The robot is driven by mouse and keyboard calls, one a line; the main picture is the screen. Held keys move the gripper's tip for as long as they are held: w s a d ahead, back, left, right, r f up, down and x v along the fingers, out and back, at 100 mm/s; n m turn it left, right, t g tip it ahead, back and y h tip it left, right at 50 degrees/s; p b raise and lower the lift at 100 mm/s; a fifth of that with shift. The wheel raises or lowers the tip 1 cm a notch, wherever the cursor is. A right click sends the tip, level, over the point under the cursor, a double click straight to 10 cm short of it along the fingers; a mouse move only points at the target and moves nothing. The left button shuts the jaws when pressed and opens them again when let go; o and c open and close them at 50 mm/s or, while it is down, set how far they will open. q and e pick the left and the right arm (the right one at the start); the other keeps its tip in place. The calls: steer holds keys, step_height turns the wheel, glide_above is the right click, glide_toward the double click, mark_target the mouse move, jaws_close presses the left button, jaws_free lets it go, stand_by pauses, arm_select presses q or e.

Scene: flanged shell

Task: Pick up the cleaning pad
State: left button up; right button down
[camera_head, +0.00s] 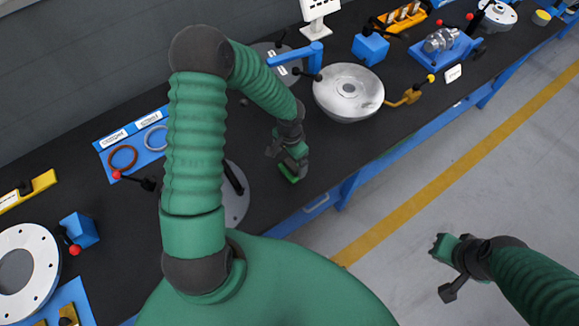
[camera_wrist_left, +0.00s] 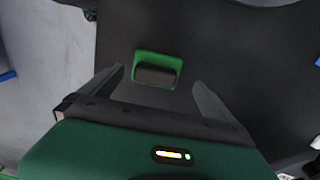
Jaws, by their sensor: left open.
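The cleaning pad is a small green block with a dark grip on top (camera_wrist_left: 157,69). It lies flat on the black bench top and shows between my left fingers in the left wrist view. In the head view a sliver of its green edge (camera_head: 288,173) shows below my left gripper (camera_head: 284,160), which hides the rest. My left gripper is open and empty, its two fingers apart on either side of the pad in the wrist view. I cannot tell the height gap.
A silver round shell (camera_head: 330,105) stands on the bench right of my left gripper, with an orange-handled tool (camera_head: 410,94) beside it. A blue tray with two rings (camera_head: 125,158) is at the left. The bench's front edge is close to the pad.

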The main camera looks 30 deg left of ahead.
mark_target(292, 164)
arm_select(q)
steer(key=f, duration=0.3)
steer(key=shift+d, duration=0.35)
steer(key=shift+d+f, duration=0.2)
steer(key=shift+f, duration=0.05)
steer(key=shift+d, duration=0.1)
steer(key=shift+a+f, duration=0.1)
steer(key=shift+a, duration=0.4)
steer(key=c, duration=0.9)
steer(key=shift+d, duration=0.1)
steer(key=c, duration=0.5)
steer(key=shift+d, duration=0.2)
steer(key=shift+c, duration=0.5)
arm_select(e)
steer(key=shift+d+r, duration=0.1)
steer(key=shift+d, duration=0.6)
arm_select(q)
steer(key=shift+r, duration=0.2)
